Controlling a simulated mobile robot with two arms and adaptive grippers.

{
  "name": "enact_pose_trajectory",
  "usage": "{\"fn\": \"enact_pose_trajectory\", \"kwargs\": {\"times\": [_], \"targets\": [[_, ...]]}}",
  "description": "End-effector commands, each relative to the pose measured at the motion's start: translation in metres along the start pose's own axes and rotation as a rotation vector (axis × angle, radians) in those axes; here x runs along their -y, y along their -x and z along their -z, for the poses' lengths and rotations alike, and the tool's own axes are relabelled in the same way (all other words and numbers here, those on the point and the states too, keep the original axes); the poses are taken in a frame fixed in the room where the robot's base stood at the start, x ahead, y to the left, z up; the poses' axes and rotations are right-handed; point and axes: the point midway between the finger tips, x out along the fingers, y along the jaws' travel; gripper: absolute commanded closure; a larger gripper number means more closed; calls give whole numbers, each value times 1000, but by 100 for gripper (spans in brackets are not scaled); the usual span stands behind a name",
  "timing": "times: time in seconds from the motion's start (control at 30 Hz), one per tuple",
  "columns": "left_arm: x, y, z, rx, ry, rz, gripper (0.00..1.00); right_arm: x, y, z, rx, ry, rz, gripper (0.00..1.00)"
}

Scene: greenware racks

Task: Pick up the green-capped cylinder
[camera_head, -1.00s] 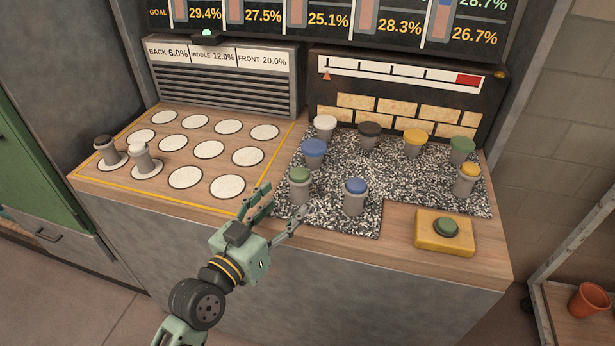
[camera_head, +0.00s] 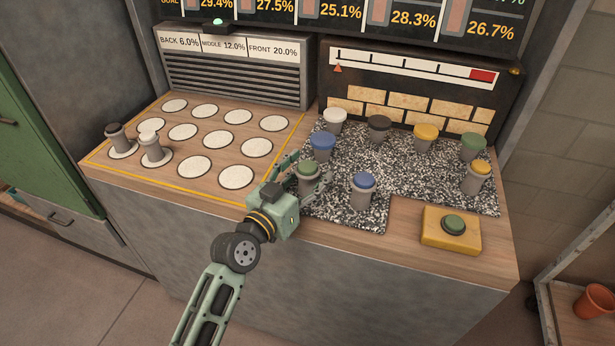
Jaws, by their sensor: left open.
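A green-capped grey cylinder (camera_head: 308,180) stands upright at the front left of the speckled mat. My left gripper (camera_head: 311,167) is open, with one finger on each side of this cylinder. I cannot tell whether either finger touches it. A second green-capped cylinder (camera_head: 472,147) stands at the mat's right rear, away from the gripper. My right gripper is not in view.
A blue-capped cylinder (camera_head: 362,190) stands close right of the gripper, another blue-capped one (camera_head: 322,146) just behind. Several other capped cylinders share the speckled mat (camera_head: 405,195). White discs lie left.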

Motion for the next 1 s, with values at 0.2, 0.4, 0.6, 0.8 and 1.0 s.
{"fn": "enact_pose_trajectory", "kwargs": {"times": [0.2,0.4,0.6,0.8,1.0], "targets": [[0,0,0,0,0,0,55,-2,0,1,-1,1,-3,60],[0,0,0,0,0,0,72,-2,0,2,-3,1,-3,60],[0,0,0,0,0,0,90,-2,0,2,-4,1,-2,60],[0,0,1,-2,0,1,97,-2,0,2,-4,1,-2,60],[0,0,4,-2,-1,0,97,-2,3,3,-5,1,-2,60]]}}
